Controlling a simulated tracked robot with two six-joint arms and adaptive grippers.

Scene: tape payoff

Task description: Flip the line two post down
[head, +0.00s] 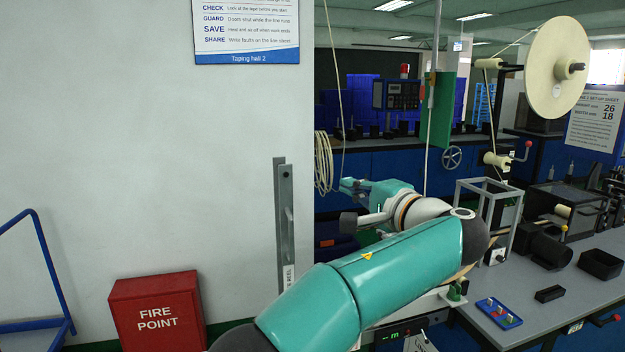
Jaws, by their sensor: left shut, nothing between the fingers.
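A grey upright metal post (285,225) stands against the white wall's right end, with a small label low on it that is too small to read fully. I cannot tell from its look whether it is the line two post. My left arm comes in from the bottom, bends at the right and turns back. My left gripper (352,186) is small and partly hidden behind the wrist. It is shut and empty, to the right of the grey post and apart from it in the picture. My right gripper is not in view.
A red fire point box (158,312) and a blue rail (50,265) stand at the left. A grey bench (535,300) at the right holds a blue tray (498,313), black blocks and a metal frame (489,215). A large cream reel (557,68) hangs above.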

